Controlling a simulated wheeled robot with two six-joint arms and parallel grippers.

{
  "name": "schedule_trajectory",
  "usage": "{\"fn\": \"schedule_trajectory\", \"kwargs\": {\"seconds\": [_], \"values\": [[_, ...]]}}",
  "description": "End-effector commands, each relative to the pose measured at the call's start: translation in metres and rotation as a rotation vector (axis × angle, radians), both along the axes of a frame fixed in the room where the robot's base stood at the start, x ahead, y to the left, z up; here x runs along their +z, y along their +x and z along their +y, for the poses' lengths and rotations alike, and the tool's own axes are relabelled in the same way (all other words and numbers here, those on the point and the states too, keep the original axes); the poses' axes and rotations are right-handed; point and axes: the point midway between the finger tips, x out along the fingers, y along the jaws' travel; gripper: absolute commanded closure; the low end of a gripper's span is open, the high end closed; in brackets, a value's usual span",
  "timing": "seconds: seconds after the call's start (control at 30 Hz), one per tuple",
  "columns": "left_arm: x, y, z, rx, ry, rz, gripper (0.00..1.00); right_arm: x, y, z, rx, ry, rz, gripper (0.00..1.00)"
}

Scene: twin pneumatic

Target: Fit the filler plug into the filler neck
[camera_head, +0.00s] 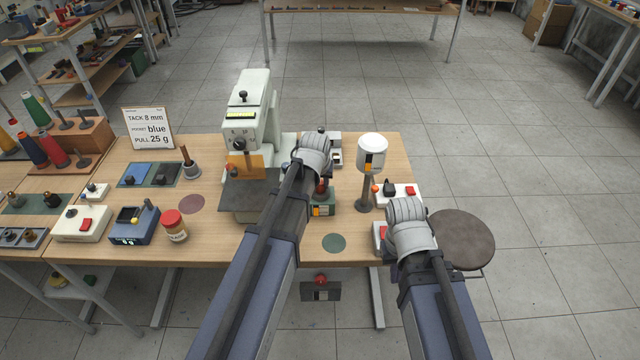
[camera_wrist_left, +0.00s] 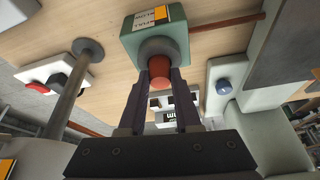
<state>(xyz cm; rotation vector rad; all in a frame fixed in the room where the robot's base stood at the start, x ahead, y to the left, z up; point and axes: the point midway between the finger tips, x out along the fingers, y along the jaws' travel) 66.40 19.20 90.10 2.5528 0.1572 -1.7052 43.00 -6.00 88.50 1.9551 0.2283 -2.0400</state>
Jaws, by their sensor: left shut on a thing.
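The filler plug, a red cylinder (camera_wrist_left: 160,70), is held between the fingertips of my left gripper (camera_wrist_left: 160,80) in the left wrist view. It lines up with the grey round filler neck (camera_wrist_left: 162,49) on a green box (camera_wrist_left: 137,24). I cannot tell whether the plug is in the neck or just in front of it. In the head view the green box (camera_head: 323,209) stands near the table's front, with a bit of red above it, partly behind my left arm. My right arm reaches the table's right side; its fingers are hidden behind the wrist.
A white cylinder on a stand (camera_head: 371,150) rises right of the green box. A white machine (camera_head: 249,110) with a dark platform stands to the left. A box with a red button (camera_head: 410,191) and a round brown stool (camera_head: 461,238) are near the right edge.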

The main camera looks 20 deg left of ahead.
Motion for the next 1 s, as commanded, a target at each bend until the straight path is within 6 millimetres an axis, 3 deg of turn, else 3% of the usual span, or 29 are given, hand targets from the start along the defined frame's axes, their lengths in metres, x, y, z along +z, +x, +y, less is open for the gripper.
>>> {"fn": "schedule_trajectory", "kwargs": {"seconds": [0.1,0.13,0.4,0.77,1.0], "values": [[-0.005,0.0,0.0,0.0,0.0,0.0,1.0,-0.005,0.0,0.0,0.0,0.0,0.0,1.0],[-0.004,0.0,0.0,0.0,0.0,0.0,0.67,-0.004,0.0,0.0,0.0,0.0,0.0,1.0],[-0.003,0.0,0.0,0.0,0.0,0.0,0.38,-0.003,0.0,0.0,0.0,0.0,0.0,1.0],[0.0,0.0,0.0,0.0,0.0,0.0,0.38,0.0,0.0,0.0,0.0,0.0,0.0,1.0],[0.019,-0.007,-0.001,0.0,0.0,0.0,0.38,0.019,0.0,0.0,0.0,0.0,0.0,1.0]]}}
